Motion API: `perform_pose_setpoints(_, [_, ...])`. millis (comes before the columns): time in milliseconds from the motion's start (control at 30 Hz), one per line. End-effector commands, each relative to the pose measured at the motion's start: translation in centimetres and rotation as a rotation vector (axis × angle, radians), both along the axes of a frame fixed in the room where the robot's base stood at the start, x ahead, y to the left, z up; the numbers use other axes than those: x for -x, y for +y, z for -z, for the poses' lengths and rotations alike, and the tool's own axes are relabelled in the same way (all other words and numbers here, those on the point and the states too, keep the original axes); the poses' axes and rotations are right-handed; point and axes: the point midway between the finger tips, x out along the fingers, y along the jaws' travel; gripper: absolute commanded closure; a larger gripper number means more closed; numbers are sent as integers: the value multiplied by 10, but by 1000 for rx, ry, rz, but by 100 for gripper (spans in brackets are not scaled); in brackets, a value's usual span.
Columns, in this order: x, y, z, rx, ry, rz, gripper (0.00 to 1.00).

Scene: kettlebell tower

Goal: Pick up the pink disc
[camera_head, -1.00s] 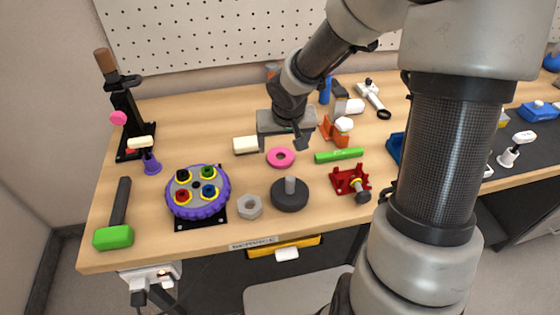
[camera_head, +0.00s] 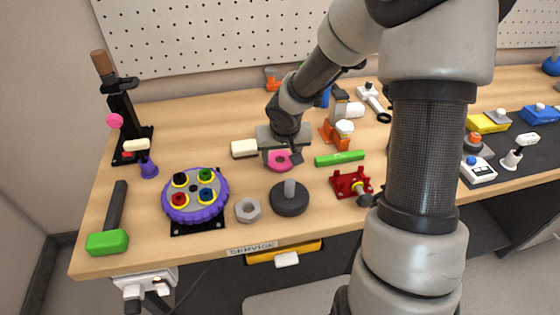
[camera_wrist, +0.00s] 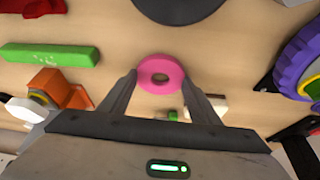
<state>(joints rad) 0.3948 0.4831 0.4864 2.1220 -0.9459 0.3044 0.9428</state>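In the wrist view my gripper (camera_wrist: 160,80) is open, with one finger to each side of the disc. Whether the fingers touch the disc cannot be told.
A white block (camera_head: 244,149) lies left of the disc and a green bar (camera_head: 339,158) lies right of it. A dark round weight with a grey post (camera_head: 289,198) stands in front. A red bracket (camera_head: 351,182) and a grey nut (camera_head: 248,210) are near the front edge.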

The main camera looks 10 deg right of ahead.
Motion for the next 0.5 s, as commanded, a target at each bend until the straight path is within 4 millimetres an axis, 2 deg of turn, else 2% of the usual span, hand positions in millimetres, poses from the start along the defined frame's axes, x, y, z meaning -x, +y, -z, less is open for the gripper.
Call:
perform_pose_setpoints(33, [0, 0, 0, 0, 0, 0, 53])
perform_pose_setpoints(167, [0, 0, 0, 0, 0, 0, 75])
perform_pose_setpoints(367, [0, 0, -1, 0, -1, 0, 76])
perform_pose_setpoints(500, [-1, 0, -13, -1, -3, 2, 76])
